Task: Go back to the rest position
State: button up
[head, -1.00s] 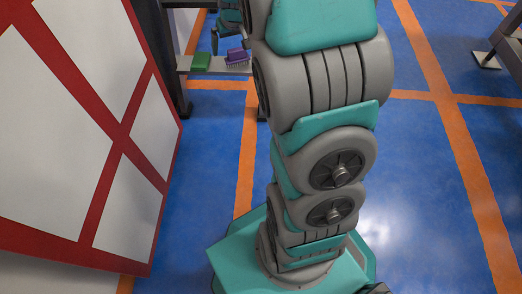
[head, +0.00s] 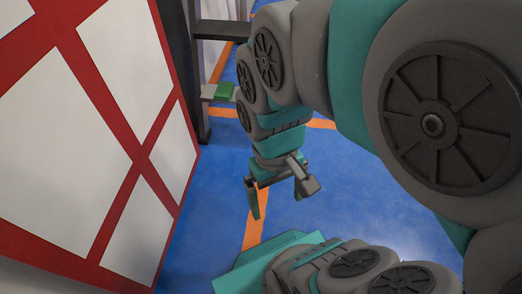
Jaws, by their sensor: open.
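My gripper (head: 279,207) is in the middle of the head view, pointing down with its two fingers apart. It is open and nothing shows between the fingers. It hangs above the blue floor and an orange floor line, in front of my own teal base. My arm is folded and fills the right side of the view.
A white panel with red bars (head: 95,130) stands close on the left. Behind it is a dark rack (head: 203,75) with a light shelf holding a green block (head: 225,90). The blue floor (head: 205,225) between panel and base is clear.

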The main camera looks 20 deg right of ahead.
notch_tip(320, 180, up, 9)
jog(key=p, duration=0.9)
jog(key=shift+r, duration=0.2)
